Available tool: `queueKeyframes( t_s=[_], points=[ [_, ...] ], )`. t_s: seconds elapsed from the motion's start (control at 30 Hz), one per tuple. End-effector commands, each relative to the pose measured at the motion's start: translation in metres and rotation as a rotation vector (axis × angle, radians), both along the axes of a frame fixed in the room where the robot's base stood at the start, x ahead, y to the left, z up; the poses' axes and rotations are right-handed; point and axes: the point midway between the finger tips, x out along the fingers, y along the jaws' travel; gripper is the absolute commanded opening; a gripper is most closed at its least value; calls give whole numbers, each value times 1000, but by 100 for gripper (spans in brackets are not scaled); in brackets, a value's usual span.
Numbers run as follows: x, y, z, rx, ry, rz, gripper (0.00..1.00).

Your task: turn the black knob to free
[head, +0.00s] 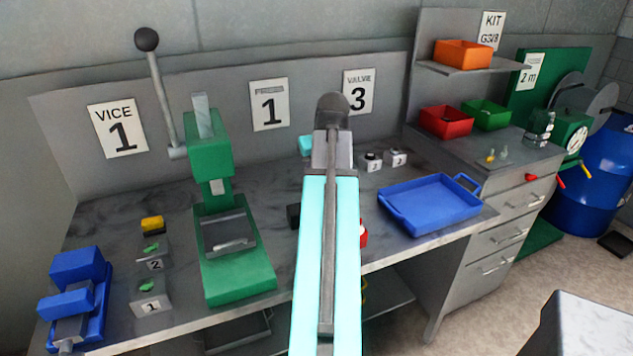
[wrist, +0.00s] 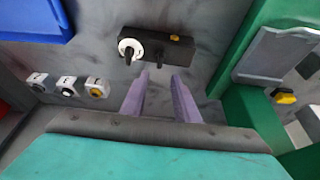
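In the wrist view a black control box (wrist: 158,46) lies on the grey bench top. A black knob (wrist: 128,51) sits on a round white disc at its left end. A small yellow button is near its right end. My gripper (wrist: 161,75) is open, its two lilac fingers apart with nothing between them. The fingertips show just below the box, to the right of the knob and apart from it. In the head view only one end of the black box (head: 293,215) shows left of my arm. My arm hides the gripper there. The free mark is too small to read.
A blue tray (head: 430,207) stands right of my arm, and a green press (head: 222,240) to the left. Small units (head: 395,157) with round dark tops sit at the back. A blue vice (head: 75,290) stands at the front left. Bench surface beside the box is clear.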

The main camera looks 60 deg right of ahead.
Motion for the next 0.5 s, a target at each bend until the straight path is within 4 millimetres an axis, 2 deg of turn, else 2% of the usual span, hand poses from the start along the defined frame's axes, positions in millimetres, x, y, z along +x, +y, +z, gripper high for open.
queueKeyframes(
  t_s=[0.3, 0.5],
  points=[
    [-9, 6, 27, 0, -1, -1, 28],
    [-12, 9, 33, 1, 1, -1, 28]
  ],
)
